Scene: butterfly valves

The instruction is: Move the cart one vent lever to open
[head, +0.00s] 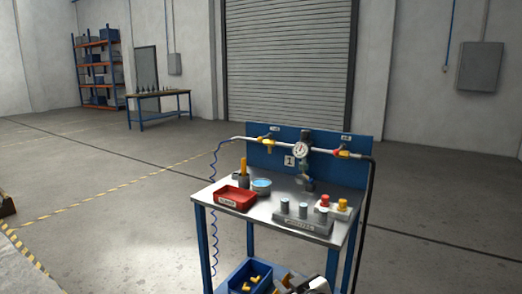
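The cart (203,236) has blue legs, a steel top and a blue back panel (360,150) with a plate that seems to read "I". A pale pipe runs along the panel. A valve with a yellow lever (269,149) hanging down sits on its left part. A red and yellow valve (343,153) sits on its right part. The small labels above them are too small to read, so I cannot tell which is the vent. My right gripper (290,281) shows partly at the bottom edge, low in front of the cart and away from both valves. My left gripper is not in view.
A round gauge (301,149) stands between the valves. The top holds a red tray (236,197), a blue bowl (261,186), a grey block with cylinders (303,220) and red and yellow buttons. A blue bin (236,277) sits below. Hoses hang at both sides. Floor around is clear.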

